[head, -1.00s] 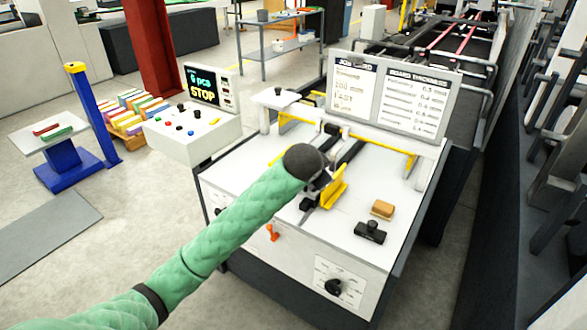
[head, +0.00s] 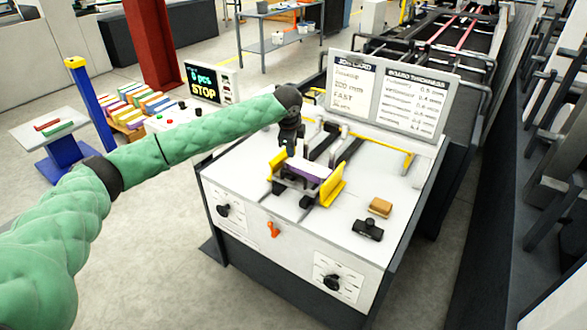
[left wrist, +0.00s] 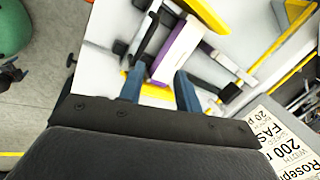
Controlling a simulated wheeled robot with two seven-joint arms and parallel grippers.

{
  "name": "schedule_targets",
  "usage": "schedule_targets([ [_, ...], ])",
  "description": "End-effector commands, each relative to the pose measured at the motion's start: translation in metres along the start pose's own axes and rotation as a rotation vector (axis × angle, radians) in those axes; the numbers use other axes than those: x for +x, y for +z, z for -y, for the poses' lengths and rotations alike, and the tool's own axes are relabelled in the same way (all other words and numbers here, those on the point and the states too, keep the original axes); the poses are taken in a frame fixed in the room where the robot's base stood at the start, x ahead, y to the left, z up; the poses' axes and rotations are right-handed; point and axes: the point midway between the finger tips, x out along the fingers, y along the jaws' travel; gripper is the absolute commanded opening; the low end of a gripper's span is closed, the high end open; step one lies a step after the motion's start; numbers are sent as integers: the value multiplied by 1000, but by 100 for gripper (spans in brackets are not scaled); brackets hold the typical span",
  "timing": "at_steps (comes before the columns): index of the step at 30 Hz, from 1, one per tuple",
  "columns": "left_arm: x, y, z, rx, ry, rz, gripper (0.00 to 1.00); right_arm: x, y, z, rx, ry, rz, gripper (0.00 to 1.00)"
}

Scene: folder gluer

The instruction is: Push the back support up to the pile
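A small pile (head: 309,169), pale on top with a purple edge, sits between two yellow guides (head: 333,186) on the white machine top. It also shows in the left wrist view (left wrist: 176,48) as a pale block with a purple side. My left gripper (head: 290,146) points down just behind the pile, close to it. In the left wrist view its two blue fingers (left wrist: 160,80) are apart, with the near end of the pile showing between them; I cannot tell whether they touch it. Dark rails with black blocks run beside the pile; I cannot tell which part is the back support.
A job card board (head: 391,92) stands at the back of the machine top. A brown block (head: 380,207) and a black knobbed part (head: 368,229) lie at the right. The control panel (head: 172,119) is behind my left arm.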

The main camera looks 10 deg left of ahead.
Motion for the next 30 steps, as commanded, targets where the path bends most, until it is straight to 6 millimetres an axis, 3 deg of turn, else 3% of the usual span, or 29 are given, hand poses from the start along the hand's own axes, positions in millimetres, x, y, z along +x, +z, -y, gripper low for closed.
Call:
schedule_targets([
  [3, 16, 5, -11, 124, 78, -36, 34, 17, 10, 0, -1, 1, -51, 82],
  [9, 21, 2, -18, 287, 115, -83, 34, 22, 6, 0, 0, 1, -121, 82],
  [17, 31, 0, -20, 329, 119, -91, 34, 27, 9, -3, -3, 4, -140, 82],
  [30, 86, -4, -26, 327, 117, -91, 34, 46, 55, -8, -9, 9, -127, 82],
])
